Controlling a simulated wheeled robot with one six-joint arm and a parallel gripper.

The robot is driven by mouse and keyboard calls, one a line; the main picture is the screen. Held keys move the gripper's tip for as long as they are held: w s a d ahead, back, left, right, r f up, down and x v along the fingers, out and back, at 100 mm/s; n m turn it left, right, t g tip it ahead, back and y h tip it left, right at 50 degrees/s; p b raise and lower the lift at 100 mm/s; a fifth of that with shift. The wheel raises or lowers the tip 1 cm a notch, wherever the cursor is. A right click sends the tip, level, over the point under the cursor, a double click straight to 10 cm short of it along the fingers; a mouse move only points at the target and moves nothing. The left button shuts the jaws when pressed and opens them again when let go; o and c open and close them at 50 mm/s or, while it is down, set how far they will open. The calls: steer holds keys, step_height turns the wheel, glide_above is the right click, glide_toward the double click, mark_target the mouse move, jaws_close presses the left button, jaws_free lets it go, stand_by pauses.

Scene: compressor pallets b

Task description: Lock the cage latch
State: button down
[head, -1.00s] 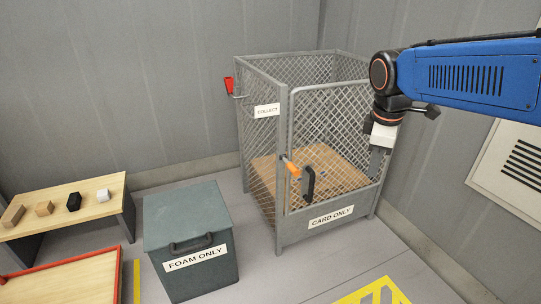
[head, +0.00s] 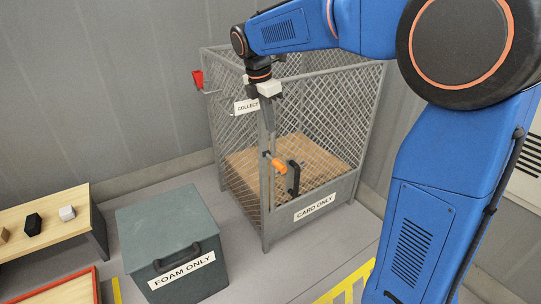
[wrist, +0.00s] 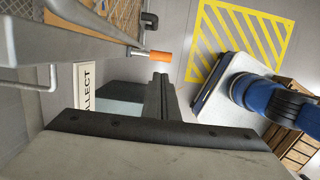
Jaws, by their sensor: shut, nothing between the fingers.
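The mesh cage (head: 335,125) stands in the corner with a "CARD ONLY" label low on its front. Its door looks in line with the front frame; I cannot tell if there is a gap. The latch is a metal rod with an orange grip (head: 278,165) at the front left post, and it points outward. The orange grip also shows in the wrist view (wrist: 157,57). A black door handle (head: 294,179) is to its right. My gripper (head: 271,128) is shut and empty, pointing down by the post above the latch. Its fingertips (wrist: 160,78) appear close to the grip, apart from it.
A green "FOAM ONLY" bin (head: 172,235) stands left of the cage. A wooden bench (head: 65,203) holds small blocks, with a red-edged tray (head: 70,287) in front. A red piece (head: 197,79) hangs at the cage's left side. Yellow-striped floor (head: 345,288) lies in front.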

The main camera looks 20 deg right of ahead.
mark_target(278, 163)
steer(key=d+f, duration=0.1)
steer(key=f, duration=0.8)
steer(key=d+f, duration=0.1)
steer(key=f, duration=0.3)
steer(key=shift+w+d+f, duration=0.35)
steer(key=shift+w+f, duration=0.05)
steer(key=shift+f, duration=0.1)
